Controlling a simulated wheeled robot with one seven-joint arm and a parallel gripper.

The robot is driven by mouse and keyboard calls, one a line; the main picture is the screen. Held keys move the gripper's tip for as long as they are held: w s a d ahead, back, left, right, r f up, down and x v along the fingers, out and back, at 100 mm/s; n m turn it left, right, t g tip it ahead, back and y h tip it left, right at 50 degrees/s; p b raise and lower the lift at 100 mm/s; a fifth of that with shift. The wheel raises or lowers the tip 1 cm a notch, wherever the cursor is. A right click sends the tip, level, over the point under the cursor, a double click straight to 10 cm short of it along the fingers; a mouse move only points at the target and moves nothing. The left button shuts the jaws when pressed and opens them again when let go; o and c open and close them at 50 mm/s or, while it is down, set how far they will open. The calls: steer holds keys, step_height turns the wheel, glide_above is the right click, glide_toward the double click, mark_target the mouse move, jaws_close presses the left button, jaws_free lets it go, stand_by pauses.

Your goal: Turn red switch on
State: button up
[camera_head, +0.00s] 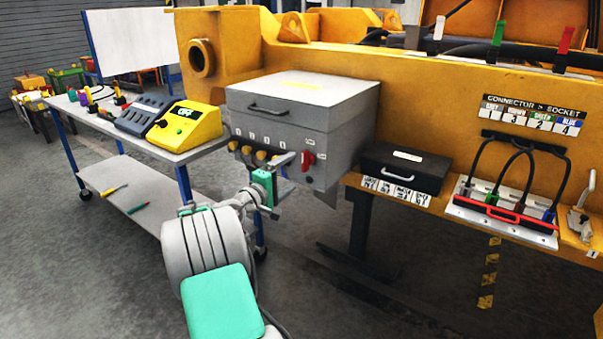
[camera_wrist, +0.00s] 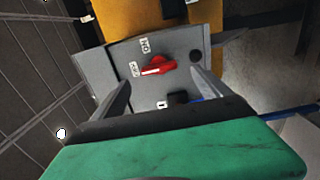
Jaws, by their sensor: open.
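The red switch (camera_head: 308,160) is a rotary knob on the front of the grey box (camera_head: 300,105), near its right corner. In the wrist view the red switch (camera_wrist: 160,66) has a white mark on its handle, at the end nearer the label that appears to read OFF (camera_wrist: 135,69). The ON label (camera_wrist: 146,45) sits above the knob there. My gripper (camera_head: 284,163) is open, in front of the box and just left of the switch in the head view. In the wrist view its fingers (camera_wrist: 163,88) are apart, one on each side below the knob, apparently not touching it.
Several brass-coloured knobs (camera_head: 247,151) line the box front left of my gripper. A yellow console (camera_head: 186,125) stands on the cart at left. A black case (camera_head: 405,170) and a cable panel (camera_head: 500,215) are at right. The floor (camera_head: 400,290) in front is open.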

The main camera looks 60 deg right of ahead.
mark_target(303, 164)
steer(key=d, duration=0.4)
steer(key=s+d, duration=0.1)
steer(key=d, duration=0.2)
steer(key=shift+r, duration=0.1)
steer(key=shift+c, duration=0.6)
steer(key=c, duration=1.2)
steer(key=shift+c, duration=0.2)
